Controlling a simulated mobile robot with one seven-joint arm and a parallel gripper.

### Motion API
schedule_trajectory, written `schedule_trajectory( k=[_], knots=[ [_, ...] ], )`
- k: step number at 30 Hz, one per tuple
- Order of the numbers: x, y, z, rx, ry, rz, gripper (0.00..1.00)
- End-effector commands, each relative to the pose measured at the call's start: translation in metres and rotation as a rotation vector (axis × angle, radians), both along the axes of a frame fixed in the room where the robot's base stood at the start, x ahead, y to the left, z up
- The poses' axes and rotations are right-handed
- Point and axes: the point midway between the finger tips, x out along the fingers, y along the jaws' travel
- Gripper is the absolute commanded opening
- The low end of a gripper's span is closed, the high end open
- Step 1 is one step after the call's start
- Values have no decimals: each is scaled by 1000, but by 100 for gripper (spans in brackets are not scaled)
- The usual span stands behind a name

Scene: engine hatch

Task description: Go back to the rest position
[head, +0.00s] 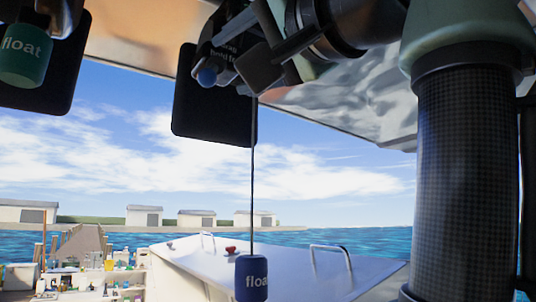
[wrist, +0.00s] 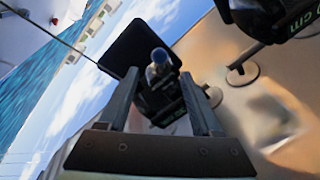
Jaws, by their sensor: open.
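My gripper (head: 262,62) is at the top of the head view, open, close to a dark switch body with a round blue knob (head: 207,76). In the wrist view, the two fingers of my gripper (wrist: 158,74) stand apart, and the blue knob (wrist: 160,55) shows between their tips. I cannot tell whether a finger touches the switch body. A black plate (head: 205,115) hangs behind it. A thin cord runs down from there to a blue float (head: 251,280) marked "float", its lower end cut off by the frame.
A green float (head: 22,58) and another black plate (head: 60,75) hang at the upper left. The hatch ceiling (head: 140,45) is close above. A pale deck with a rail (head: 330,262) lies below. Open air fills the middle. Part of a second switch body (wrist: 262,20) shows in the wrist view.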

Motion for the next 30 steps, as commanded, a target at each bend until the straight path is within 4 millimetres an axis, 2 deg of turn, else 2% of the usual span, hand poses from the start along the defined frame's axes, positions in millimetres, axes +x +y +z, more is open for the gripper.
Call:
schedule_trajectory(
  k=[13, 16, 20, 24, 27, 30],
  knots=[
    [0, 0, 0, 0, 0, 0, 66],
    [7, -3, -9, -1, -18, -27, 66],
    [27, -12, -39, -19, -92, -127, 66],
    [44, -24, -84, -71, -215, -294, 66],
    [45, -32, -115, -124, -307, -419, 66],
    [38, -37, -145, -188, -398, -540, 66]
  ],
)
